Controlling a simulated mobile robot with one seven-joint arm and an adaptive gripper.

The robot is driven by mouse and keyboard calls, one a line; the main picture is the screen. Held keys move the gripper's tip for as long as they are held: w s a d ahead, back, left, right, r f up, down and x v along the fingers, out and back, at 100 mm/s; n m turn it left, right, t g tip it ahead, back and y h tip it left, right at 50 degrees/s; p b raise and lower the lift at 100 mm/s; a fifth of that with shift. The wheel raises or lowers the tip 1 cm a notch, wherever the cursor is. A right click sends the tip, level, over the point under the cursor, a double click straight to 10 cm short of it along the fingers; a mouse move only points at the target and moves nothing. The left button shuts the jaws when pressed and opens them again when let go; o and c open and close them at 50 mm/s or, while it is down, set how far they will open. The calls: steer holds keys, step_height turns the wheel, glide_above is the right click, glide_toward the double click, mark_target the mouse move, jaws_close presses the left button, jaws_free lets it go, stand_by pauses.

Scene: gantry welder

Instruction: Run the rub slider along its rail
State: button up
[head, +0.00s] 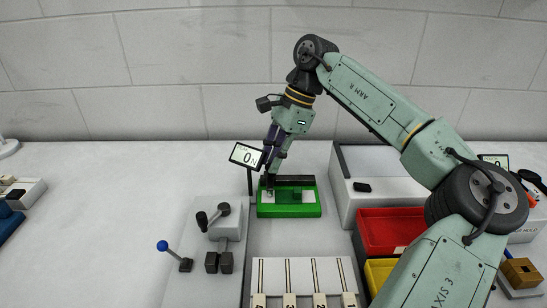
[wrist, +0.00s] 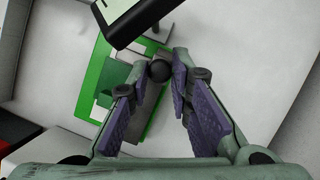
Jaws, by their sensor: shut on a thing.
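A green base (head: 289,211) lies on the bench, with a pale pad (head: 308,196) on its right and a dark bar (head: 295,180) along its back. My gripper (head: 269,176) is at the left end of this base, pointing down. In the wrist view the green base (wrist: 92,75) shows beyond my fingers. The rub slider's round dark knob (wrist: 160,71) is between my purple-padded fingertips, and my gripper is shut on it. Grey and green parts lie just under the knob. The rail is not clearly visible, and my fingers hide part of the slider.
A small display reading 0 N (head: 247,155) stands close left of my gripper. A grey box (head: 361,205) is at the right, with red (head: 385,230) and yellow (head: 379,272) bins in front. Levers (head: 215,215) and slotted slides (head: 303,275) stand nearer.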

jaws_close()
